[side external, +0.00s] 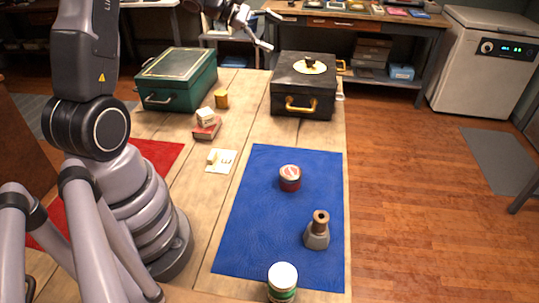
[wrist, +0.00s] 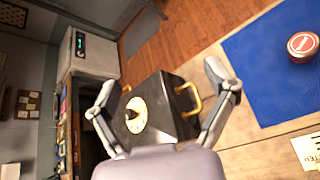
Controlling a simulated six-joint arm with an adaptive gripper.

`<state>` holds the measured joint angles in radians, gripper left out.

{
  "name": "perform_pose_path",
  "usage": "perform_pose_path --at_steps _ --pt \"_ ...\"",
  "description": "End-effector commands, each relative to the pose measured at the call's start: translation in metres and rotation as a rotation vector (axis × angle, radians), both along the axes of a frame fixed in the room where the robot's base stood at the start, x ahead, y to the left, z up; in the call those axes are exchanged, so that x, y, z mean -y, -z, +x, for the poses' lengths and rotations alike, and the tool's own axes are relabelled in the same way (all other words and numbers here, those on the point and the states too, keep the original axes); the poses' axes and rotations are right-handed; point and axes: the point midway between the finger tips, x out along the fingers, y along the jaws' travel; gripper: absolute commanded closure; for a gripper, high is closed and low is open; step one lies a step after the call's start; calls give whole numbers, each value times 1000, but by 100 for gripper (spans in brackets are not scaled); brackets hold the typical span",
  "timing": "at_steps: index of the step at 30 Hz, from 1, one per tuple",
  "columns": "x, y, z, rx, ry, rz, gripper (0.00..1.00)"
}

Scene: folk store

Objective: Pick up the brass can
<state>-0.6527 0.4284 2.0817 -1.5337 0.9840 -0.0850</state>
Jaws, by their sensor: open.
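A small yellow, brass-coloured can (side external: 222,98) stands upright on the wooden table, between the green box and the black box in the side view. It does not show in the wrist view. My gripper (side external: 268,30) is high at the top of the side view, above the far end of the table and apart from the can. In the wrist view my gripper (wrist: 160,75) has its two fingers spread wide with nothing between them, with the black box below.
A green box (side external: 178,79) and a black box (side external: 303,88) with yellow handles flank the can. A red book (side external: 207,130) with a pale block (side external: 206,115) lies in front. The blue mat (side external: 262,200) holds a red tin (side external: 290,178) and a grey bottle (side external: 317,232).

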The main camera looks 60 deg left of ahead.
Motion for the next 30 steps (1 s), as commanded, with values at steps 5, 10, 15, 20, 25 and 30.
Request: perform_pose_path --at_steps 5,10,15,20,25,30 --pt "-131 83 18 -12 -491 -303 16" --pt "-235 167 -13 8 -908 -511 16" --pt "-283 216 -45 26 -1135 -606 16" --pt "-293 236 -54 30 -1191 -628 16" --pt "-292 265 -54 29 -1190 -628 16" --pt "-292 283 -54 32 -1188 -626 16"
